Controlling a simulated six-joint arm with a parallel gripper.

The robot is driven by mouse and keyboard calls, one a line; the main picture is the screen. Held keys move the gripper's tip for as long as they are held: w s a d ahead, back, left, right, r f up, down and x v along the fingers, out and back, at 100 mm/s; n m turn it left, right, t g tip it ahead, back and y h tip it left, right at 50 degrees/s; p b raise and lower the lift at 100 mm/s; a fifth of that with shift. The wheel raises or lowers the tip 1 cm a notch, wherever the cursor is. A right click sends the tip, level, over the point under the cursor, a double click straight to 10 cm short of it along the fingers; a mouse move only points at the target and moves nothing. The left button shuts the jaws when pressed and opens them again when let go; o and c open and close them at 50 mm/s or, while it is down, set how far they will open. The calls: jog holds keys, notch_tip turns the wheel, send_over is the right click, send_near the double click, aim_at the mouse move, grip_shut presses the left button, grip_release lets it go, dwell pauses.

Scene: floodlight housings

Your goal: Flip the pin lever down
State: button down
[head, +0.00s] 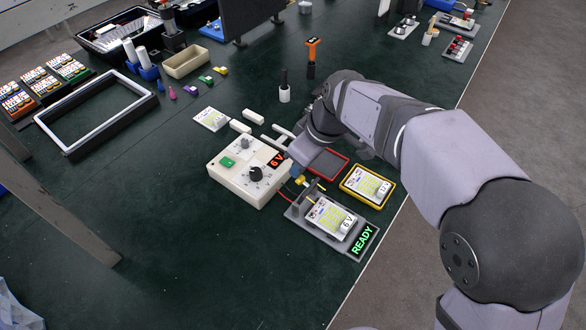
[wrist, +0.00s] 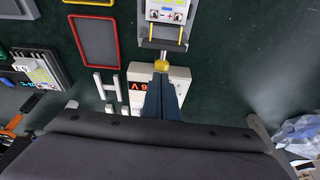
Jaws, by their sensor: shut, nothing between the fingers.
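The test fixture (head: 300,213) is a grey base near the table's front edge, with a lit green READY display (head: 362,240). A floodlight board (head: 328,216) marked 6 V lies on it and shows at the top of the wrist view (wrist: 166,12). The pin lever has a yellow knob (wrist: 161,65) at the fixture's left end. My gripper (wrist: 161,77) is shut and empty, its blue fingertips right at the knob. Whether they touch it, I cannot tell. In the head view my gripper (head: 296,170) partly hides the lever, so its exact tilt is unclear.
A white power box (head: 240,180) with a red 6 V display stands close left of the fixture. A red-edged tray (head: 327,164) and a yellow-framed board (head: 367,186) lie behind it. White blocks (head: 253,116) lie behind the box. The table's front left is clear.

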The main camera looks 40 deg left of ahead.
aim_at(304, 180)
jog(key=shift+d+f+y+b, duration=0.2)
jog(key=shift+d+y+b, duration=0.65)
jog(key=shift+b, duration=2.15)
jog(key=shift+d+f+y+b, duration=0.15)
jog(key=shift+d+y+b, duration=0.65)
jog(key=shift+b, duration=2.15)
jog(key=shift+d+f+y+b, duration=0.2)
jog(key=shift+d+y+b, duration=0.65)
jog(key=shift+b, duration=2.15)
jog(key=d+y+b, duration=0.1)
jog(key=y+b, duration=0.1)
jog(key=b, duration=0.4)
jog(key=d+f+y+b, duration=0.1)
jog(key=b, duration=0.6)
jog(key=d+y+b, duration=0.1)
jog(key=y+b, duration=0.1)
jog(key=b, duration=0.4)
jog(key=shift+d+f+y, duration=0.1)
jog(key=shift+f+y, duration=0.2)
jog(key=shift+f, duration=0.05)
jog(key=shift+d+r+b, duration=0.1)
jog(key=shift+r+b, duration=0.05)
jog(key=shift+b, duration=0.4)
jog(key=shift+r+p, duration=0.35)
jog(key=shift+p, duration=0.1)
jog(key=p+v, duration=0.3)
jog(key=v, duration=0.8)
jog(key=shift+d+r, duration=0.15)
jog(key=shift+r, duration=0.15)
